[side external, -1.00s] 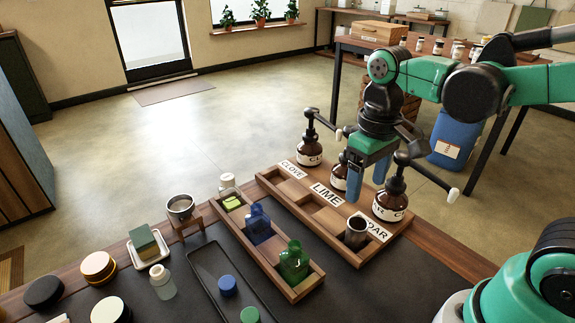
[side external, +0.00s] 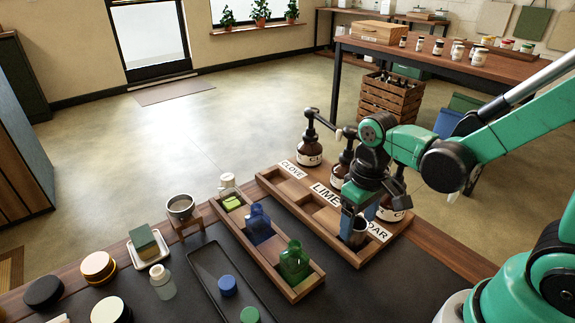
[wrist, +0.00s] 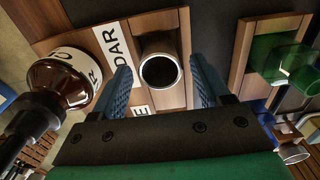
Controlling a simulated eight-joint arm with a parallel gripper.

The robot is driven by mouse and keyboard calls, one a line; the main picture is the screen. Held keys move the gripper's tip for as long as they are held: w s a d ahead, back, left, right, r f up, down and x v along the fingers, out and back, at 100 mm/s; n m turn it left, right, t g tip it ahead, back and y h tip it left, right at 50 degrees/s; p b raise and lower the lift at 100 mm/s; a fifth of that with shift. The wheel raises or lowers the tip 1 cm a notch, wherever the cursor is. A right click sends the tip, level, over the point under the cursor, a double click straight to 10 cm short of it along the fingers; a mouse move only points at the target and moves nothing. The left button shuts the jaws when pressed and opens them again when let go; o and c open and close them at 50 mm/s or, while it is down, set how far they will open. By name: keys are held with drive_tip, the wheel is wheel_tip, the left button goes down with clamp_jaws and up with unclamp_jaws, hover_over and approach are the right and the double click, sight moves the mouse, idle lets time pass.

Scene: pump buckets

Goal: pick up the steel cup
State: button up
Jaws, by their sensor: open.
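The steel cup (side external: 356,234) stands upright in the near compartment of the wooden label rack (side external: 349,258), in front of the DAR end of a label. In the wrist view the cup (wrist: 160,71) shows its round bright rim and dark inside. My gripper (side external: 358,225) is low over the rack with its blue fingers on either side of the cup. In the wrist view my gripper (wrist: 162,82) is open, one finger left and one right of the cup, with gaps between them and its rim. My fingers partly hide the cup in the side view.
Brown pump bottles (side external: 311,149) stand along the rack's back; one bottle (wrist: 62,80) is close beside my left finger in the wrist view. A wooden tray (side external: 310,284) holds a green bottle (side external: 294,262) and a blue bottle (side external: 258,224). A black tray (side external: 208,266) lies nearer.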

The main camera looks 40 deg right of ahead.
drive_tip(key=shift+c, duration=0.2)
clamp_jaws()
drive_tip(key=shift+r, duration=3)
